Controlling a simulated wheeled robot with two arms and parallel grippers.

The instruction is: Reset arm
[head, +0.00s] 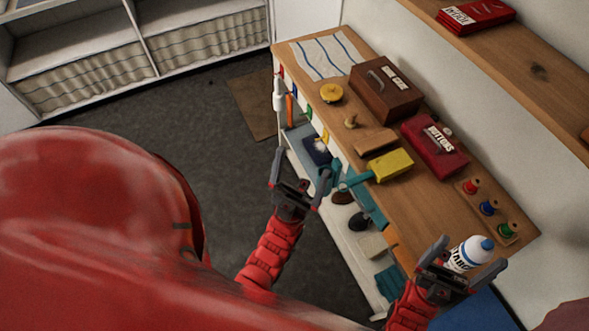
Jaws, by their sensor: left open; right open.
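My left gripper (303,158) is open with nothing seen between its fingers. It is in front of the long wooden worktop (425,207), near its front edge, pointing toward the bench. My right gripper (472,252) is open at the near right end of the worktop. A white bottle with a blue cap (461,259) shows between its spread fingers. The fingers are apart from each other, and I cannot tell whether they touch the bottle. A yellow block with a teal handle (390,164) lies at the front edge, right of my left gripper.
On the worktop stand a brown box (384,96), a red buttons box (436,150) and a rack of colored spools (487,207). Shelves under it hold small items. A wall shelf (520,50) runs above. Dark floor (140,120) lies open to the left.

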